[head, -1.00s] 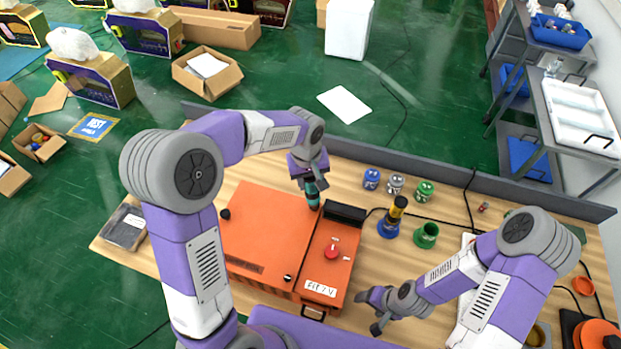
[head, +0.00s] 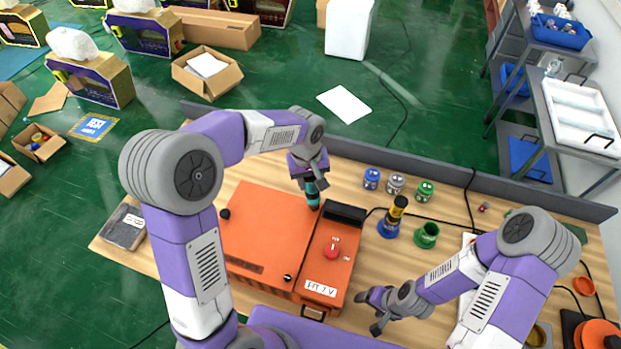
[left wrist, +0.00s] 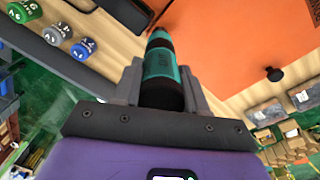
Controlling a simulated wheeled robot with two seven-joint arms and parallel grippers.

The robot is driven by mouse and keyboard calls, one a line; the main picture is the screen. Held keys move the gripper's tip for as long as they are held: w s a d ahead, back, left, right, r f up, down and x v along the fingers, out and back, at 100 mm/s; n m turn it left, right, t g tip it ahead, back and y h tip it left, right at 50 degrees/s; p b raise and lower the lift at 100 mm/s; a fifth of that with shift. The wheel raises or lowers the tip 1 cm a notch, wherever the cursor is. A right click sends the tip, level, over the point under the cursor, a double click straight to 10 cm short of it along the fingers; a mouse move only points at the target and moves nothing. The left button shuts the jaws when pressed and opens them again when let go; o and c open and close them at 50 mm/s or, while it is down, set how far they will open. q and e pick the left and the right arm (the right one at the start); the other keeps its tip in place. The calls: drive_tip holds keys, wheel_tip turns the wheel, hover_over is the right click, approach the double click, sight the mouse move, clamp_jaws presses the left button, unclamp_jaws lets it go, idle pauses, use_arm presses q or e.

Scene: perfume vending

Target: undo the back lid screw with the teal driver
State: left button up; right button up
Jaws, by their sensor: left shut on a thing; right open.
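My left gripper (head: 312,178) is shut on the teal driver (head: 313,196) at the back edge of the orange machine. The driver is teal and black and points down at the machine's lid (head: 265,225). In the left wrist view the teal driver (left wrist: 160,65) stands out between the fingers, its far end over the lid's edge. The back lid screw is hidden behind the driver and gripper. A round black knob (head: 225,214) sits at the lid's left and a small screw (head: 288,278) at its front. My right gripper (head: 375,312) is open and empty, right of the machine's front.
Blue, grey and green jars (head: 397,185) stand at the back of the table. A yellow-and-black driver stands in a blue holder (head: 388,228) beside an empty green holder (head: 427,235).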

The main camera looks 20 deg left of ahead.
use_arm(q)
drive_tip(key=shift+f+b, duration=0.65)
drive_tip(key=shift+f, duration=0.15)
use_arm(e)
drive_tip(key=shift+f, duration=0.7)
use_arm(q)
drive_tip(key=shift+r, duration=0.1)
use_arm(e)
drive_tip(key=shift+r, duration=0.1)
idle(3.9)
use_arm(q)
drive_tip(key=shift+r+p, duration=2.55)
drive_tip(key=shift+r, duration=0.95)
use_arm(e)
drive_tip(key=shift+r, duration=2.45)
use_arm(q)
drive_tip(key=shift+f, duration=0.1)
use_arm(e)
drive_tip(key=shift+s+f, duration=0.1)
